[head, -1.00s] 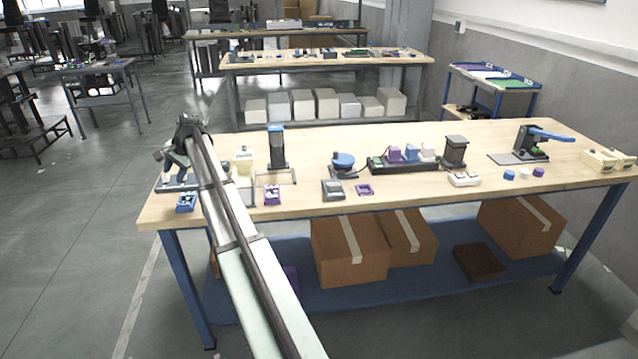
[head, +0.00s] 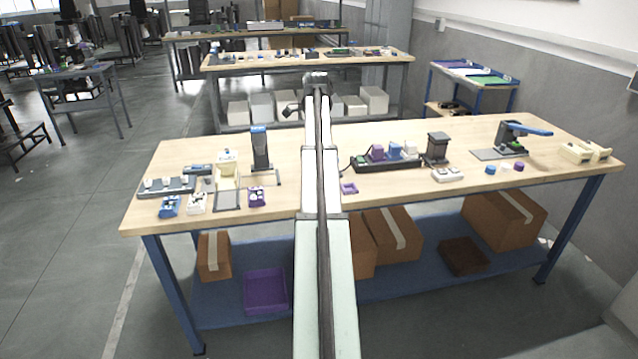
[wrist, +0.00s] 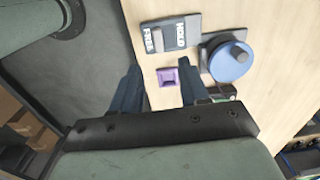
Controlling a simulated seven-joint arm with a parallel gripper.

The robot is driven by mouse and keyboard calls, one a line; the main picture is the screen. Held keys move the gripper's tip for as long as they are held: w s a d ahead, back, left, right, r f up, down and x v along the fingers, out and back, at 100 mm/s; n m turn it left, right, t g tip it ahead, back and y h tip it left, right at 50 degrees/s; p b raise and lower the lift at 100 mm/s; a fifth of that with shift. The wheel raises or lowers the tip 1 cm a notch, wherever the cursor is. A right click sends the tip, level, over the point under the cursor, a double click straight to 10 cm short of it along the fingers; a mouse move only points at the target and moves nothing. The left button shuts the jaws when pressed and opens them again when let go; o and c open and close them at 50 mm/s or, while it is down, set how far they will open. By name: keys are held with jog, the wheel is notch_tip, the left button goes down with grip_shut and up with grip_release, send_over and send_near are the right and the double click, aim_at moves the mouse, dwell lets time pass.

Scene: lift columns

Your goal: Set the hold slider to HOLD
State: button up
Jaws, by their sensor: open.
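The hold slider (wrist: 169,36) is a grey block lying on the table, at the top middle of the wrist view. The white words FREE and HOLD show on it, FREE on the left and HOLD on the right. In the head view my arm covers the slider and I cannot make out the fingers.
A small purple tray (wrist: 168,77) lies between my fingers in the picture. A round blue knob on a dark base (wrist: 229,63) stands right beside the slider. In the head view, a power strip with plugs (head: 387,160) is right of my arm. The wooden table (head: 420,200) has bare room along its front edge.

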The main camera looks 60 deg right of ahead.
jog(key=f, duration=0.9)
jog(key=s+f, duration=0.1)
jog(key=f, duration=0.3)
jog(key=shift+d+f, duration=0.2)
jog(key=shift+f, duration=0.15)
grip_shut()
dwell(0.4)
